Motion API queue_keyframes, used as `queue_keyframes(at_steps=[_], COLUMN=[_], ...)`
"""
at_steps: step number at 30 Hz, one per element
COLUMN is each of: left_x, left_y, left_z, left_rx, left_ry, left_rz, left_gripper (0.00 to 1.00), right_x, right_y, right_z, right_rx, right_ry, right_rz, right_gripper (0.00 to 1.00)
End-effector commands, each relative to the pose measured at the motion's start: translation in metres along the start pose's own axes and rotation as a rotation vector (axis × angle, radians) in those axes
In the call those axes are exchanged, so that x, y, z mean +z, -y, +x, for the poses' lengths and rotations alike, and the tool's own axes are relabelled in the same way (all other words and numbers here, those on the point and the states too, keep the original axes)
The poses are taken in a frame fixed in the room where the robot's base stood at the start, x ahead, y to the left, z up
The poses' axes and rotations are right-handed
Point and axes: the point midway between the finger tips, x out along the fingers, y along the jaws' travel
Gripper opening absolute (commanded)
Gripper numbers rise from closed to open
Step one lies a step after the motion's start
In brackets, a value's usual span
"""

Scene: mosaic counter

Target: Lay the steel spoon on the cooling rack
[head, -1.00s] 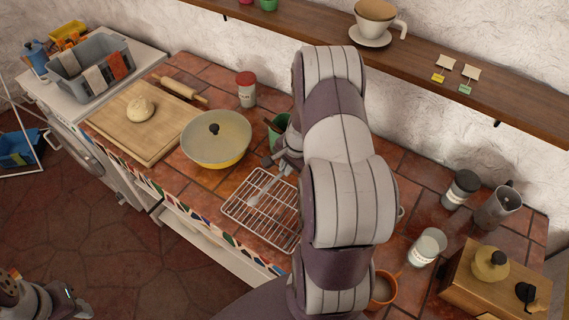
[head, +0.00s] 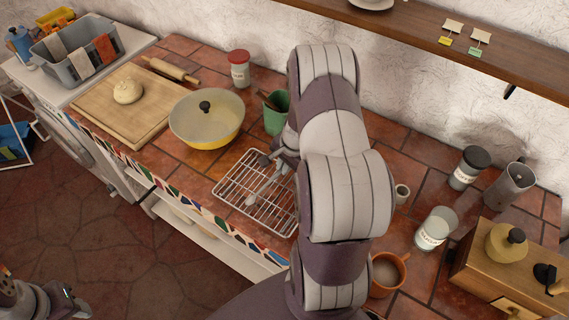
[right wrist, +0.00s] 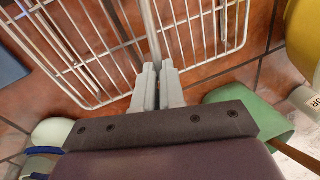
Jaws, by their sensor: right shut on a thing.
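The wire cooling rack (head: 228,196) lies on the tiled counter, left of my right arm, and fills the upper part of the right wrist view (right wrist: 75,62). My right gripper (head: 279,172) is over the rack's back part, shut on the steel spoon (head: 262,190). The spoon's handle (right wrist: 153,35) runs away from the fingertips (right wrist: 157,85) across the rack's bars. I cannot tell whether the spoon touches the wires. My arm hides the rack's right side. My left gripper (head: 72,302) is at the lower left, away from the counter; its jaws are unclear.
A yellow pan (head: 206,120) and a green pot (head: 276,114) stand behind the rack. A cutting board (head: 108,112) with dough is at the left. An orange mug (head: 385,275), a glass jar (head: 433,230) and a wooden box (head: 490,268) stand right of my arm.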

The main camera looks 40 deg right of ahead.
Motion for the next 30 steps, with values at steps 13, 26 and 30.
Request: queue_keyframes(at_steps=[13, 26, 30], left_x=[0.000, 0.000, 0.000], left_y=[0.000, 0.000, 0.000], left_z=[-0.001, 0.001, 0.003], left_rx=[0.000, 0.000, 0.000], left_ry=[0.000, 0.000, 0.000], left_rz=[0.000, 0.000, 0.000], left_gripper=[0.43, 0.43, 0.43], right_x=[0.000, -0.001, 0.000], right_y=[0.000, 0.001, 0.000], right_z=[-0.001, -0.090, -0.116], right_rx=[0.000, -0.003, -0.002], right_ry=[0.000, -0.003, -0.002], right_rz=[0.000, -0.001, 0.001], right_gripper=[0.39, 0.39, 0.39])
